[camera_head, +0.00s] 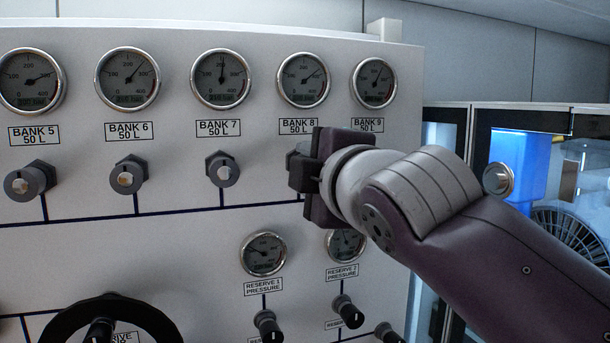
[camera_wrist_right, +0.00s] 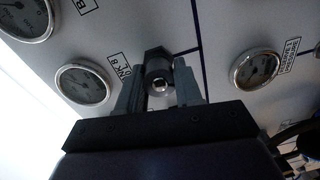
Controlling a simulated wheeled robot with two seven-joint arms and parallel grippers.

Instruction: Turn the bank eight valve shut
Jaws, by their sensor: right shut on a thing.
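The bank eight valve is a dark knob on the white panel, below the "BANK 8 50 L" label (camera_head: 298,126) and its gauge (camera_head: 303,80). In the head view my right gripper (camera_head: 300,170) covers most of this knob. In the right wrist view the bank eight valve (camera_wrist_right: 158,72) sits between the two fingers of my right gripper (camera_wrist_right: 160,88). The fingers are shut on the knob from both sides. A small light square shows at the middle of its face. My left gripper is not in view.
The bank 7 valve (camera_head: 222,169) stands to the left of my right gripper, with the bank 6 valve (camera_head: 128,174) further left. The reserve 1 gauge (camera_head: 264,253) is below. My right arm hides the bank 9 valve. A large black wheel (camera_head: 70,320) is at lower left.

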